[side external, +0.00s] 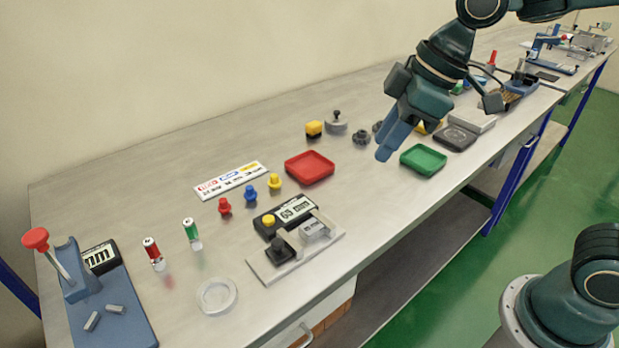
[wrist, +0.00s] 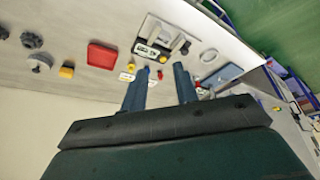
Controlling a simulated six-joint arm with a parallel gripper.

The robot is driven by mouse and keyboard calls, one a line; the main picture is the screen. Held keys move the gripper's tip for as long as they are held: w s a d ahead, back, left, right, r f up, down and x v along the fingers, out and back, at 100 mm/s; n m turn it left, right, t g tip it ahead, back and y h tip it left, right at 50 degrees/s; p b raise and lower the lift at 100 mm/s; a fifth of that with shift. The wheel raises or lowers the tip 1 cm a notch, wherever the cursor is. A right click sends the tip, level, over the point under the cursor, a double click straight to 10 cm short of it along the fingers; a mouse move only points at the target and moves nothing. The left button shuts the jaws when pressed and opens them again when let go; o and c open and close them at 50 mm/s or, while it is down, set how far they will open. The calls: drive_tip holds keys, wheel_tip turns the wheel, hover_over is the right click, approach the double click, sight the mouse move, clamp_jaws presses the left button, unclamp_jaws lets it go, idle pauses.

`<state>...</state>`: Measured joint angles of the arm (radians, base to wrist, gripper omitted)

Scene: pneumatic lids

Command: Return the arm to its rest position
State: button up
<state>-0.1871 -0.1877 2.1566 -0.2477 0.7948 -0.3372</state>
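My gripper (side external: 388,146) hangs in the air above the back right half of the workbench (side external: 120,190), its blue fingers angled down to the left. In the side view it overlaps the area between the red tray (side external: 309,168) and the green tray (side external: 423,160), and touches neither. In the wrist view my gripper (wrist: 158,82) has its two fingers clearly apart, with nothing held between them. The small coloured pieces seen near the fingers in that view lie farther off on the bench.
Red, blue and yellow pegs (side external: 250,194) stand by a label strip (side external: 231,181). Dark knobs and a grey tray (side external: 455,138) stand farther back.

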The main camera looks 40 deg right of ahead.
drive_tip(key=s+d+m+t+h, duration=0.2)
drive_tip(key=s+d+m, duration=0.6)
drive_tip(key=s+d, duration=0.3)
drive_tip(key=shift+s+f+h, duration=0.15)
drive_tip(key=shift+s+h, duration=0.25)
drive_tip(key=shift+s, duration=0.85)
